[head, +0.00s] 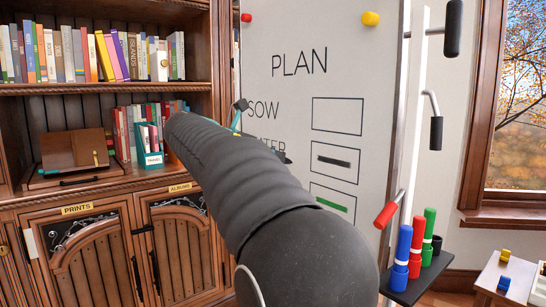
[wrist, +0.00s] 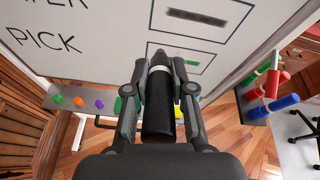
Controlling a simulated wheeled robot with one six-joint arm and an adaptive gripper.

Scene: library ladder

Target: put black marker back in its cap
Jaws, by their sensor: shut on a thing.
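The black marker (wrist: 160,112) is held lengthwise between the two fingers of my gripper (wrist: 160,85) in the wrist view. Its narrow end points away from me toward the whiteboard, with a pale band below it. I cannot tell whether the tip touches the board. In the head view my arm hides most of the gripper and marker. A short black cap (head: 437,244) stands on the dark holder shelf (head: 421,281) at the right. It is behind the green marker (head: 429,236), beside the red marker (head: 417,243) and the blue marker (head: 403,257). My gripper is left of that shelf.
The whiteboard (head: 285,35) bears writing, boxes, a black stroke and a green stroke. Pegs with a red grip (head: 386,215) and black grips stick out at its right edge. A ledge (wrist: 66,106) with colored magnets is at left in the wrist view. A bookcase (head: 110,190) stands at left.

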